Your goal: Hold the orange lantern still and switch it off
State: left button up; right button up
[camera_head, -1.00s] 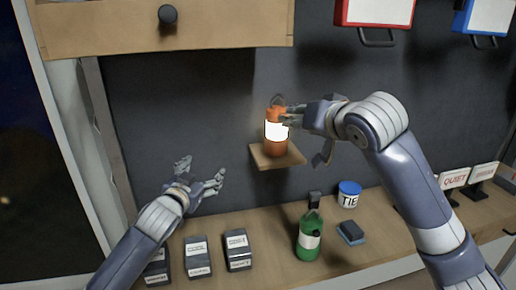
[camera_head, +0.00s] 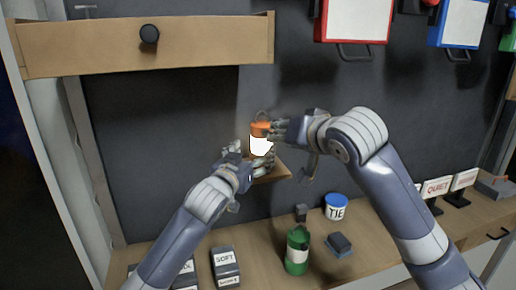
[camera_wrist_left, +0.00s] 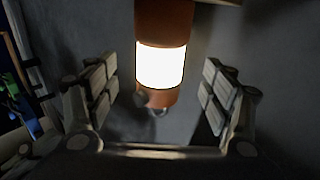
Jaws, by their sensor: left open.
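The orange lantern (camera_head: 260,128), with a glowing white band, stands upright on a small wooden shelf (camera_head: 272,175) against the dark wall. In the left wrist view the lantern (camera_wrist_left: 162,65) is between the open fingers, with space on both sides; a small knob and a ring handle show at its lower end in that picture. My left gripper (camera_head: 252,157) is open at the lantern's lower left and hides part of it. My right gripper (camera_head: 276,130) is at the lantern's upper right; whether it touches or grips is unclear.
A wooden drawer (camera_head: 200,45) hangs above left. On the bench below stand a green canister (camera_head: 297,251), a blue-lidded TIE tin (camera_head: 336,208), a dark block on a blue base (camera_head: 339,244) and dark labelled blocks (camera_head: 226,265). Red (camera_head: 352,22) and blue-framed panels hang upper right.

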aim_at(258, 148)
pick_arm(q)
jog(key=shift+x, duration=2.45)
jog(key=shift+c, duration=0.5)
jog(key=c, duration=1.2)
pick_arm(e)
grip_shut()
jog(key=shift+a, duration=0.1)
